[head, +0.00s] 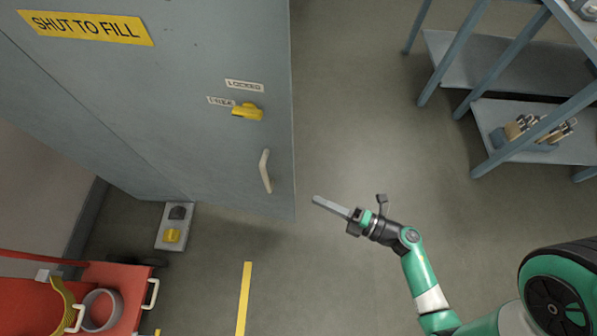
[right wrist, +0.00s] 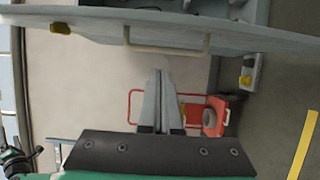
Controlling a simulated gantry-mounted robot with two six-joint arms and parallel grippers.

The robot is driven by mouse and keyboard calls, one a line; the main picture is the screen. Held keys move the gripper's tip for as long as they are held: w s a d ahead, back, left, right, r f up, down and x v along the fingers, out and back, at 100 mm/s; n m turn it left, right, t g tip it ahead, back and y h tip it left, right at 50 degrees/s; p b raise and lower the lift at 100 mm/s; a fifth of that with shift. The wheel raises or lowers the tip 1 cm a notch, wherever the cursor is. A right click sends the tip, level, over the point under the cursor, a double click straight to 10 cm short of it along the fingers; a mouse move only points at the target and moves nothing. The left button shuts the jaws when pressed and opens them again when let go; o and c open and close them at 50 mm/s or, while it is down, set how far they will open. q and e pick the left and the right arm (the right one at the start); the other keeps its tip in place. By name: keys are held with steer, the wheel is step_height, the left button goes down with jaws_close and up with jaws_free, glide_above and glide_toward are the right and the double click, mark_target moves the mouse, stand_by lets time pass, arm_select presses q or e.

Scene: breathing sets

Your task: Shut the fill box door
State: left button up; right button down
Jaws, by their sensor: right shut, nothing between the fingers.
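The fill box door (head: 215,55) is a large grey panel at the upper left of the head view, with a yellow "SHUT TO FILL" sign (head: 86,27). It carries a yellow latch knob (head: 248,112) and a pale bar handle (head: 265,171). My right gripper (head: 317,200) is shut and empty, to the right of the door's free edge and apart from it. In the right wrist view the gripper fingers (right wrist: 158,74) point toward the handle (right wrist: 166,49), with a gap between. Grey structure shows behind the door; how far it stands open is unclear. My left gripper is not in view.
A grey pedal box (head: 175,226) with a yellow button sits on the floor below the door. A red cart (head: 118,284) stands at the lower left. Grey shelving (head: 490,65) stands at the upper right. The floor around my right gripper is clear.

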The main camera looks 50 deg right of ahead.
steer(key=w+d+b, duration=0.2)
steer(key=w+b, duration=0.1)
steer(key=w, duration=0.6)
steer(key=shift+w+b, duration=0.3)
steer(key=shift+w, duration=0.05)
steer(key=shift+d, duration=0.25)
